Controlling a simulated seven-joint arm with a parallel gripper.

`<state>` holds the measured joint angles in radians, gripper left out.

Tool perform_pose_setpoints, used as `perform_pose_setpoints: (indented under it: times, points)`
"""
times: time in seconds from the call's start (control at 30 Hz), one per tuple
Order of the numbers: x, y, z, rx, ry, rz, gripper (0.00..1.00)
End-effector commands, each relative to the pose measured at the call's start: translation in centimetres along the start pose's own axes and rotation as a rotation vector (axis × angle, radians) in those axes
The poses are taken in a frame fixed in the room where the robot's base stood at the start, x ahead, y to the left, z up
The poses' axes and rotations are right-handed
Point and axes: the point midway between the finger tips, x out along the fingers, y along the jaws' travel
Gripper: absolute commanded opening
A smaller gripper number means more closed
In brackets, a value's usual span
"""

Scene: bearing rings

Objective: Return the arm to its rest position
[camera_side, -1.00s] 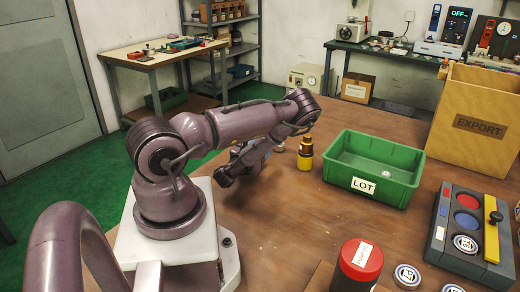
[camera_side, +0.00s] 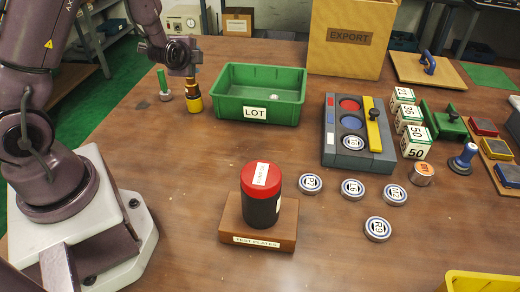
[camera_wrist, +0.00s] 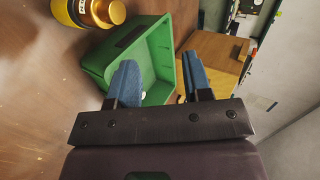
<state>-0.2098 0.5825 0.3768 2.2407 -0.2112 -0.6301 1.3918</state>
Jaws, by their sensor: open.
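My gripper (camera_wrist: 162,80) is open in the wrist view, with two blue fingers apart and nothing between them. In the side view my arm comes down from the upper left, and its wrist end is above and close to a yellow and brass cylinder (camera_side: 194,103). I cannot tell from that view whether they touch. The wrist view shows the cylinder (camera_wrist: 88,10) at the top left, apart from the fingers. The green LOT bin (camera_side: 228,112) stands to the right of it in the side view, with a small pale piece inside. The fingertips are not clear in the side view.
An EXPORT carton (camera_side: 345,45) stands behind the bin. A dark block (camera_side: 330,150) with coloured discs is at right. Several labelled discs, such as the R9 disc (camera_side: 377,229), lie loose. A red-capped jar (camera_side: 262,205) stands on a TEST PLATES base (camera_side: 230,232).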

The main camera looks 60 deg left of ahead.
Motion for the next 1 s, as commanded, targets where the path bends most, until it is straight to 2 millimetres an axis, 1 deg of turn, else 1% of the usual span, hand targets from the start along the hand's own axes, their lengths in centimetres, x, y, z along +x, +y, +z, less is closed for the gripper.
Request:
perform_pose_setpoints:
  times: [0.03,0.07,0.1,0.17,0.2,0.27,0.3,0.37,0.4,0.47,0.5,0.57,0.6,0.7,0.8,0.87,1.0]
  points:
    - [-1.8,-1.1,-1.9,-0.097,0.051,0.037,0.45]
    - [-2.9,-1.4,-3.0,-0.154,0.077,0.07,0.45]
    - [-4.4,-1.8,-4.3,-0.226,0.109,0.114,0.45]
    - [-6.8,-2.3,-6.0,-0.325,0.151,0.185,0.45]
    - [-8.6,-2.6,-7.1,-0.385,0.176,0.232,0.45]
    - [-11.4,-2.8,-8.4,-0.464,0.207,0.306,0.45]
    - [-13.3,-2.9,-9.1,-0.513,0.222,0.354,0.45]
    - [-16.3,-3.0,-10.0,-0.578,0.237,0.427,0.45]
    - [-18.3,-2.9,-10.3,-0.616,0.242,0.473,0.45]
    - [-21.4,-2.7,-10.6,-0.665,0.24,0.54,0.45]
    - [-23.4,-2.5,-10.6,-0.694,0.233,0.58,0.45]
    - [-26.2,-2.1,-10.3,-0.734,0.214,0.635,0.45]
    - [-28.0,-1.7,-10.0,-0.756,0.196,0.665,0.45]
    - [-31.5,-0.7,-8.8,-0.804,0.144,0.719,0.45]
    - [-33.9,0.1,-7.5,-0.84,0.092,0.746,0.45]
    - [-34.8,0.5,-7.0,-0.854,0.067,0.754,0.45]
    - [-35.0,0.6,-6.8,-0.859,0.061,0.756,0.45]
